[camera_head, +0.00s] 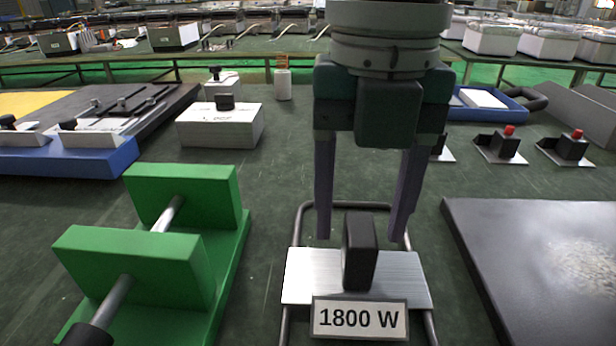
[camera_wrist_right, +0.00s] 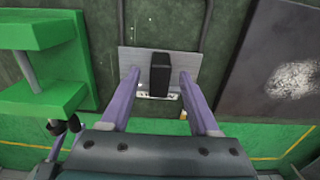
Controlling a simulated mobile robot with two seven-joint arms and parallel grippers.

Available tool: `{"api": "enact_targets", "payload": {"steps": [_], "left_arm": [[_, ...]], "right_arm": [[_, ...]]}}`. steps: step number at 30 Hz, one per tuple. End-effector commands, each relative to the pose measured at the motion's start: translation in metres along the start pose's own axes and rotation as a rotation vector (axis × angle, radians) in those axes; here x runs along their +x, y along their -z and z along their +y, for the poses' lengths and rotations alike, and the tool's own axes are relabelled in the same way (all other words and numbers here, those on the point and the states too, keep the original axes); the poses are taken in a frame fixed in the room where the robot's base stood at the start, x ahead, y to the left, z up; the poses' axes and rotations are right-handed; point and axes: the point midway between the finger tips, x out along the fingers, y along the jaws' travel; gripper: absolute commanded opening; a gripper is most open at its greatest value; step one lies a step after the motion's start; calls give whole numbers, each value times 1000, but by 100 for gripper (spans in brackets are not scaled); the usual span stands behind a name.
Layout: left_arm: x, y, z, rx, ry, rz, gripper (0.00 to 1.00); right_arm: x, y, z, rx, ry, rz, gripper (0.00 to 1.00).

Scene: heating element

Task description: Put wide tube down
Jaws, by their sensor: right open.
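The wide tube (camera_head: 298,228) is a grey bent loop lying flat at the front middle of the dark green table. Across it sits a silver plate (camera_head: 408,278) with an upright black block (camera_head: 360,262) and a "1800 W" label (camera_head: 359,319). My right gripper (camera_head: 360,238) points down from above and is open. Its two purple fingers stand on either side of the black block, with visible gaps. The right wrist view also shows the block (camera_wrist_right: 160,75) between the spread fingers. Whether the fingertips touch the plate cannot be told. My left gripper is not in view.
A green stand (camera_head: 135,262) with metal rods is close on the left. A dark flat plate (camera_head: 545,265) lies on the right. Behind are a white box (camera_head: 220,128), a blue board (camera_head: 85,163) and small red-button blocks (camera_head: 500,147). Bare table separates them.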

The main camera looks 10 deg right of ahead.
Motion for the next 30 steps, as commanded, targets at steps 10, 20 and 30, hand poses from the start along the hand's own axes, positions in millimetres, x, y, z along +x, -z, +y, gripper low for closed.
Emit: {"api": "enact_targets", "payload": {"steps": [10, 20, 30], "left_arm": [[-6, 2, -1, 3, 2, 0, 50], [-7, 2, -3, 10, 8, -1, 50], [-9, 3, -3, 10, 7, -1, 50]], "right_arm": [[-68, 0, 0, -1, 0, -1, 62], [-78, 0, 0, -1, 1, 1, 62], [-78, 6, 7, -19, -29, 18, 62]]}}
